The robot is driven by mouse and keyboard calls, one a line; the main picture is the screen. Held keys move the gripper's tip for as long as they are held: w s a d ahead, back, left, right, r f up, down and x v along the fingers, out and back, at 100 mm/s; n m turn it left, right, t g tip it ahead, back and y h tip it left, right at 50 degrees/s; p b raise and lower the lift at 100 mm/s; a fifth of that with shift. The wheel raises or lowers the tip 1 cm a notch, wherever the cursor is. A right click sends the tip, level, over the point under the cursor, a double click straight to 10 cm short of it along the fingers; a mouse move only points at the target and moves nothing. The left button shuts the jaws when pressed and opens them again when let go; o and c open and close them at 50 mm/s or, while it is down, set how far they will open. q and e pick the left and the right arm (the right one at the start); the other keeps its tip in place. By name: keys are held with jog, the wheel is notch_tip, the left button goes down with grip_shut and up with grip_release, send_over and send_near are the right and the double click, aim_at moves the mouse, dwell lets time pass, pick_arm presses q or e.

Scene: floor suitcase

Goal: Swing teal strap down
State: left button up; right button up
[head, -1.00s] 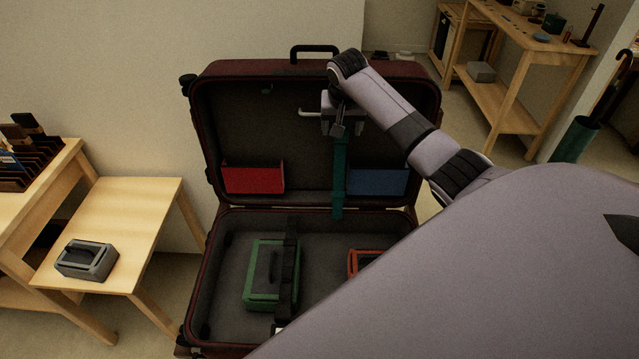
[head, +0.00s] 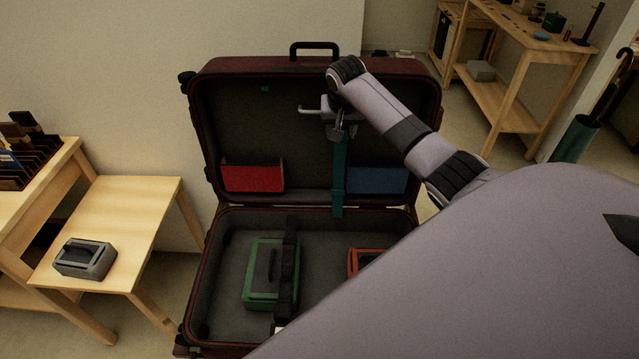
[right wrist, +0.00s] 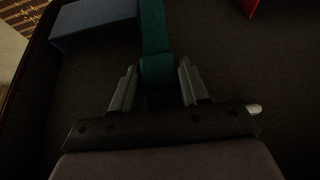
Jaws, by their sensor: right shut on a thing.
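The teal strap (head: 338,178) hangs down inside the open lid of the dark red suitcase (head: 205,160), reaching just below the lid's lower edge. My right gripper (head: 338,133) is at the strap's upper part, in front of the lid lining. In the right wrist view the strap (right wrist: 153,30) runs between the two fingers of my right gripper (right wrist: 155,88), which hold it. A dark strap (head: 287,265) lies across the green case (head: 260,270) in the suitcase base. My left gripper is not in view.
A red pocket (head: 252,177) and a blue pocket (head: 377,181) flank the strap in the lid. An orange case (head: 357,262) is partly hidden by my right arm. A grey case (head: 85,259) rests on the low wooden table (head: 150,205) at left.

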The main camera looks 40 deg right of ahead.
jog(key=shift+s+a+r+p, duration=0.15)
jog(key=shift+s+a+p, duration=0.25)
jog(key=shift+s+a, duration=0.15)
jog(key=s+a+f+t+h, duration=0.1)
jog(key=s+a+f+t, duration=0.1)
jog(key=s+a, duration=0.8)
jog(key=shift+s+f+h, duration=0.4)
jog(key=shift+s+f, duration=0.05)
jog(key=shift+s, duration=0.6)
dwell(0.3)
jog(key=o, duration=0.8)
jog(key=shift+c, duration=0.2)
jog(key=shift+r, duration=0.1)
jog(key=v, duration=0.7)
